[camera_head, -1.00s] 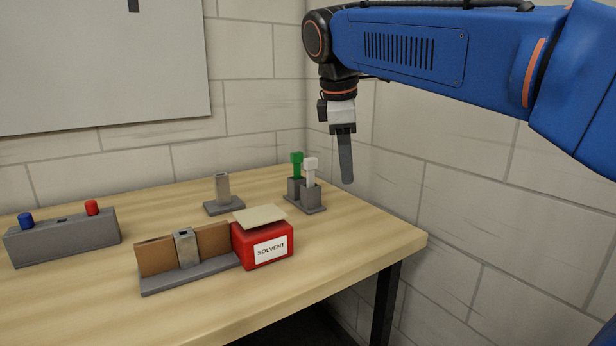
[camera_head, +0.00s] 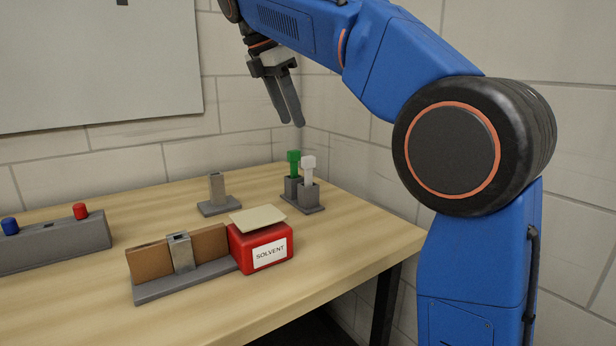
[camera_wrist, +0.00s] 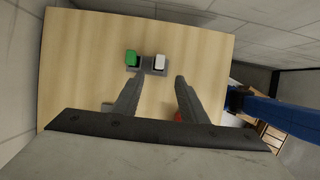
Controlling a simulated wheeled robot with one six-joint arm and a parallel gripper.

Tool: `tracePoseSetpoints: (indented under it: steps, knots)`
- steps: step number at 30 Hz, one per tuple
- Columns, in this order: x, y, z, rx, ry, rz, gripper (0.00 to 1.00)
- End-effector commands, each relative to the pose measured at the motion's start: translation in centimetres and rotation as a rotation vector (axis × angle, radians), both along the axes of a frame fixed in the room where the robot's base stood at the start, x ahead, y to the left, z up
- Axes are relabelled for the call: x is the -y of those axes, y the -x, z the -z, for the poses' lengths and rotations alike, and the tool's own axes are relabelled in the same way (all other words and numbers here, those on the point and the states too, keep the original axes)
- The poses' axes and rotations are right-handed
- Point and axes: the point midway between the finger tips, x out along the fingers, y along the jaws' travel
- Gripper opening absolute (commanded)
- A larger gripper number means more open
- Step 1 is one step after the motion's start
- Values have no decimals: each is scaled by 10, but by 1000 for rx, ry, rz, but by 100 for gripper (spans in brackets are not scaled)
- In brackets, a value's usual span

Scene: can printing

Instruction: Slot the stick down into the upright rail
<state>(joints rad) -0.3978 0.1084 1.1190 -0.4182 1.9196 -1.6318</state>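Two small sticks with block heads, one green (camera_head: 293,156) and one white (camera_head: 307,163), stand in grey sockets at the table's back right. They also show in the wrist view, green (camera_wrist: 131,58) left of white (camera_wrist: 159,62). An upright grey metal rail (camera_head: 182,253) with a dark opening on top stands between two brown panels. A separate upright grey post (camera_head: 216,188) stands on a flat base behind it. I cannot tell which one the task means. My gripper (camera_head: 290,123) is open and empty, high above the sticks; its fingers are apart in the wrist view (camera_wrist: 158,84).
A red solvent container (camera_head: 262,248) with a beige sheet (camera_head: 257,217) on top stands beside the panels. A grey box with blue and red buttons (camera_head: 50,245) is at the left. The wall is close behind the table (camera_head: 350,235). The table's front is clear.

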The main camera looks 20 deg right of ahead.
Motion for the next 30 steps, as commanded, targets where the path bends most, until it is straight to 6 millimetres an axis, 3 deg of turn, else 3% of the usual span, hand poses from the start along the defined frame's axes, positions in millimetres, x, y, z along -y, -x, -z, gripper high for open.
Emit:
tracePoseSetpoints:
  steps: [12, 23, 30]
  knots:
    - [27, -8, 67, -2, 0, 1, 39]
    - [35, -11, 91, -1, -1, 1, 39]
    - [47, -15, 121, -1, -1, 3, 39]
